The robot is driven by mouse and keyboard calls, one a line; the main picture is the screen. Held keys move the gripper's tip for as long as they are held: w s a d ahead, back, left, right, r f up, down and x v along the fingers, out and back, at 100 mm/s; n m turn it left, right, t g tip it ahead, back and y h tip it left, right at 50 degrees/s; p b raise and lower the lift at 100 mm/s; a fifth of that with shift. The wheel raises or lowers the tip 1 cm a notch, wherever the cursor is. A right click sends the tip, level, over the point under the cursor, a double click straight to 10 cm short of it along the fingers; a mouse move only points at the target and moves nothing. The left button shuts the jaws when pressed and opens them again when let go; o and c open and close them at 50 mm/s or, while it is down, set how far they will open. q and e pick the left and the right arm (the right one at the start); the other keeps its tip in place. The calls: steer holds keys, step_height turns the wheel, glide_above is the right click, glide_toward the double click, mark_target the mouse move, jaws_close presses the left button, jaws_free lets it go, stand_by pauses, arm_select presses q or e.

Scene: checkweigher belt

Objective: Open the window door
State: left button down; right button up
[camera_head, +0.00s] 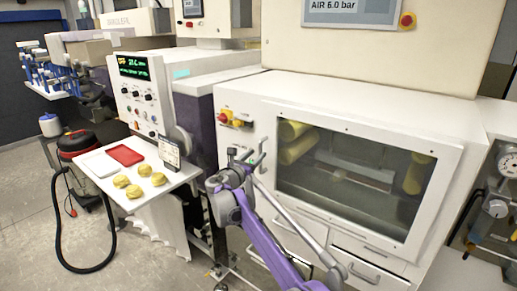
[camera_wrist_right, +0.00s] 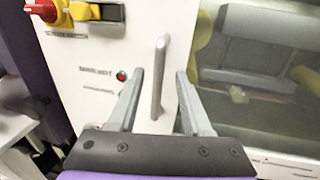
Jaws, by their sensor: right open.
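The window door (camera_head: 432,200) is a white-framed panel with a dark glass pane (camera_head: 350,180) on the front of the white machine; it looks closed. Its handle (camera_wrist_right: 159,90), a grey upright bar, stands left of the glass in the right wrist view. My right gripper (camera_head: 246,156) is in front of the panel at the window's left edge. In the right wrist view its two grey fingers are spread, one on each side of the handle, with gaps between. I cannot tell how deep the handle sits between them. My left gripper is not in view.
A red knob on a yellow base (camera_wrist_right: 42,10) and a small red button (camera_wrist_right: 122,75) are left of the handle. Yellow rollers (camera_head: 297,150) show behind the glass. Drawers (camera_head: 365,272) lie below. A white side table (camera_head: 150,192) with round yellow items stands at left.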

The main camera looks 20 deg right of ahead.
mark_target(260, 151)
steer(key=p+x, duration=0.1)
steer(key=x, duration=0.4)
steer(key=shift+a, duration=0.1)
jaws_close()
stand_by(1.3)
